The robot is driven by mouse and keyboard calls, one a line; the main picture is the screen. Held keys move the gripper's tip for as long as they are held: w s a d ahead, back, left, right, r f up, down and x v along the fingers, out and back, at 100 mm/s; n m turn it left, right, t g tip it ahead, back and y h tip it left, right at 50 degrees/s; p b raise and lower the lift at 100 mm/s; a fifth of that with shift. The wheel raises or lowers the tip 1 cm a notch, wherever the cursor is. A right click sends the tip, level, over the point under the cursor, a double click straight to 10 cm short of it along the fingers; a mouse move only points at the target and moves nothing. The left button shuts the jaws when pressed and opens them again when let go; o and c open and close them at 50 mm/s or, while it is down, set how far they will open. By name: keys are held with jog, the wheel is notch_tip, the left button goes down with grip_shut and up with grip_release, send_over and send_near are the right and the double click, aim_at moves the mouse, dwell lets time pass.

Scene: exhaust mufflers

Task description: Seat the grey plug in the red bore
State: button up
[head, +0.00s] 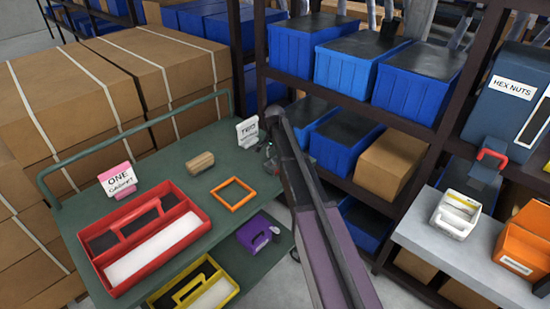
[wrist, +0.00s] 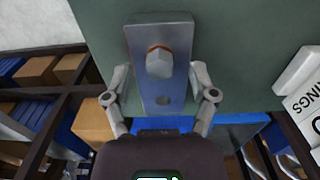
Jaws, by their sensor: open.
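In the wrist view, a grey metal block (wrist: 175,85) lies on the green surface below my gripper. The grey plug (wrist: 159,64) stands at the red bore (wrist: 152,46), whose red-orange rim shows along the plug's upper edge. I cannot tell how deep the plug sits. A second, dark, empty hole (wrist: 163,100) is in the block nearer my wrist. My gripper (wrist: 160,76) is open, its fingers apart on either side of the block and plug, with nothing held. In the head view, my arm hides most of the block and gripper.
The green cart (head: 185,250) carries a red tray (head: 190,212), a yellow tray (head: 222,292), an orange frame (head: 250,204), a purple box (head: 268,229), a tan block (head: 200,162) and white sign cards (head: 247,134). Shelves with blue bins (head: 345,145) stand behind.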

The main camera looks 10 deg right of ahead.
aim_at(275, 160)
jog(key=shift+r+p, duration=3.25)
jog(key=shift+r, duration=0.25)
jog(key=shift+s, duration=0.1)
jog(key=s+n, duration=1)
jog(key=s, duration=1.9)
jog(key=shift+d+n, duration=0.15)
jog(key=shift+n, duration=0.25)
jog(key=shift+c, duration=1.1)
